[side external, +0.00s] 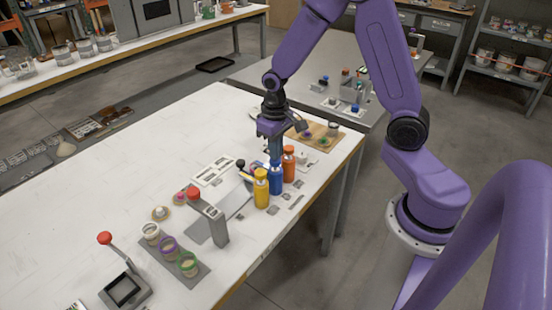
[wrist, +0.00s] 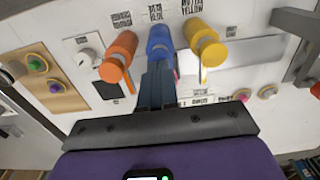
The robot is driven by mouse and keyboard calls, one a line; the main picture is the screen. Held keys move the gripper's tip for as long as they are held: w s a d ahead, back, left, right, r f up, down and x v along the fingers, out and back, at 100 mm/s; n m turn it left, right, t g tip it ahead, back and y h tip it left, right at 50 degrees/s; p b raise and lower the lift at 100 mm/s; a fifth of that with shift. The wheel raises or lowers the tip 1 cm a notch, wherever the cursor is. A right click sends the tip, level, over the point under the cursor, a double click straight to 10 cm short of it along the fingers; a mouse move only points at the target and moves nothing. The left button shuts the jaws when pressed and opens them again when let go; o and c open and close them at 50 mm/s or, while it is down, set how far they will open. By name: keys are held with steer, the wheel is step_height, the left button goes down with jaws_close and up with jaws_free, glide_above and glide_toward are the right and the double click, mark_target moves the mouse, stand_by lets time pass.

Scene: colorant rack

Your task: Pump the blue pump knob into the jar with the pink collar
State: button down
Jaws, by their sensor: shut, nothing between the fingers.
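The blue pump knob (wrist: 158,42) tops the blue dispenser (side external: 275,182), between the yellow and orange ones. My gripper (side external: 275,158) is shut and empty, pointing down directly over the blue knob. In the wrist view its closed fingers (wrist: 158,72) reach up to the knob's near edge; I cannot tell whether they touch it. A pinkish and white patch (wrist: 181,66) shows beside the fingers, mostly hidden; I cannot tell whether it is the jar with the pink collar. A small pink-topped piece (side external: 180,198) lies on the table at the left.
The yellow dispenser (side external: 261,190) and orange dispenser (side external: 288,165) stand close on either side. A wooden board (side external: 318,138) with lids lies behind.

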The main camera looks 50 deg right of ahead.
steer(key=shift+f, duration=1.05)
steer(key=shift+r, duration=1.35)
steer(key=shift+f, duration=0.15)
steer(key=shift+f, duration=1.25)
steer(key=shift+r, duration=1.4)
steer(key=shift+f, duration=0.25)
